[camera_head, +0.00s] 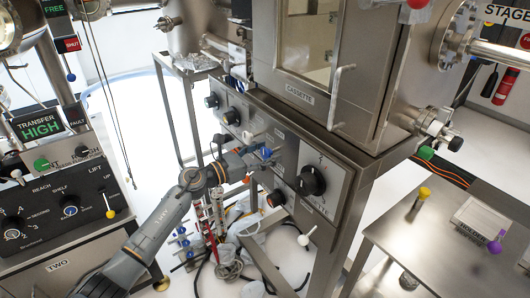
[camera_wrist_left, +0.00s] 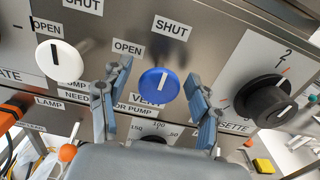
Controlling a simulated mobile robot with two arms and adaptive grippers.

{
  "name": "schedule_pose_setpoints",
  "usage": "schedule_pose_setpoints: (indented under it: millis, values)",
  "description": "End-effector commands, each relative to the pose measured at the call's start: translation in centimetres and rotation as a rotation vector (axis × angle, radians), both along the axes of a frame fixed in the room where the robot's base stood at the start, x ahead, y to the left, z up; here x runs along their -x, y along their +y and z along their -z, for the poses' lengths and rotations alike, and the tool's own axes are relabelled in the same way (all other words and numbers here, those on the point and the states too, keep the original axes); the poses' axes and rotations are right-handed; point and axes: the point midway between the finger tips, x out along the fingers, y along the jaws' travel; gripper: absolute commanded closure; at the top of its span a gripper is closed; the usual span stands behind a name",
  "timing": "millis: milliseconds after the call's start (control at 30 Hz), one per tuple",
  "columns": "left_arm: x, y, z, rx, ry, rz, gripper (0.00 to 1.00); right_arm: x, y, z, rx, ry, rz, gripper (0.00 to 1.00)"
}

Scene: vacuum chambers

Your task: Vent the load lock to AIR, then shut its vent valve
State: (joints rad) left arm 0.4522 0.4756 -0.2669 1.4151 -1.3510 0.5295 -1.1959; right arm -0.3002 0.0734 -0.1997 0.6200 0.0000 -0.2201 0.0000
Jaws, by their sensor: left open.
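The blue vent knob (camera_wrist_left: 159,86) is on a steel panel, above a partly covered VENT label (camera_wrist_left: 146,100). Its white mark stands about upright, toward the SHUT label (camera_wrist_left: 171,28); an OPEN label (camera_wrist_left: 128,47) is to its upper left. My left gripper (camera_wrist_left: 157,80) is open, with one finger on each side of the knob; I cannot tell whether either touches it. In the head view my left gripper (camera_head: 258,158) is at the same panel, under the CASSETTE chamber (camera_head: 300,93). My right gripper is not in view.
A white knob (camera_wrist_left: 60,60) is left of the blue knob, and a large black selector (camera_wrist_left: 266,101) is right. In the head view a TRANSFER HIGH display (camera_head: 41,125) stands left. A steel table (camera_head: 450,235) at right holds small coloured-capped items.

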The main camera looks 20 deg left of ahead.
Motion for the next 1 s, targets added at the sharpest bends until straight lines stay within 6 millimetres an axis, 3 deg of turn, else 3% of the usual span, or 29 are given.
schedule_pose_setpoints:
  millis: [100,367,667,1000]
  values:
    - [0.0,0.0,0.0,0.001,0.001,0.0,0.41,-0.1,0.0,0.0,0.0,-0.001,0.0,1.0]
    - [0.0,0.0,0.0,0.001,0.001,0.0,0.92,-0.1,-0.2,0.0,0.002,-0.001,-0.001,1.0]
    - [0.0,0.0,-0.1,0.024,0.019,0.0,0.92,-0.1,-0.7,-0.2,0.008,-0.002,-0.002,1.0]
    - [0.0,0.2,-0.1,0.185,0.146,-0.001,0.92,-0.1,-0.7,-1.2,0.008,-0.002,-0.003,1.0]
